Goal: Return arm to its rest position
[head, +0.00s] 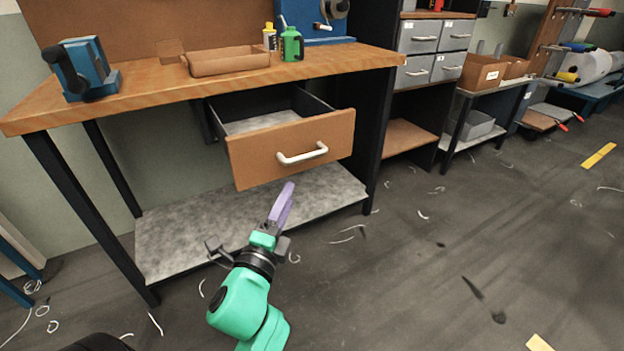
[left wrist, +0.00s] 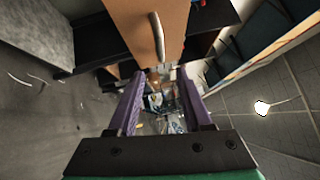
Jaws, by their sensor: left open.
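My left arm (head: 241,302), green with a black wrist, comes up from the bottom of the head view. Its left gripper (head: 288,187) has purple fingers and stands in front of and below the open drawer (head: 265,152). In the left wrist view the two purple fingers of my left gripper (left wrist: 162,88) are spread apart with nothing between them. The drawer's wooden front (left wrist: 133,25) and pale handle (left wrist: 157,36) lie beyond the fingertips there. The gripper looks clear of the handle (head: 302,154). My right gripper is not in view.
The workbench (head: 160,89) carries a blue vise (head: 84,69), a cardboard tray (head: 229,60) and a green bottle (head: 291,44). A grey lower shelf (head: 180,232) sits under the drawer. Open floor (head: 420,270) with scattered curled shavings lies to the right.

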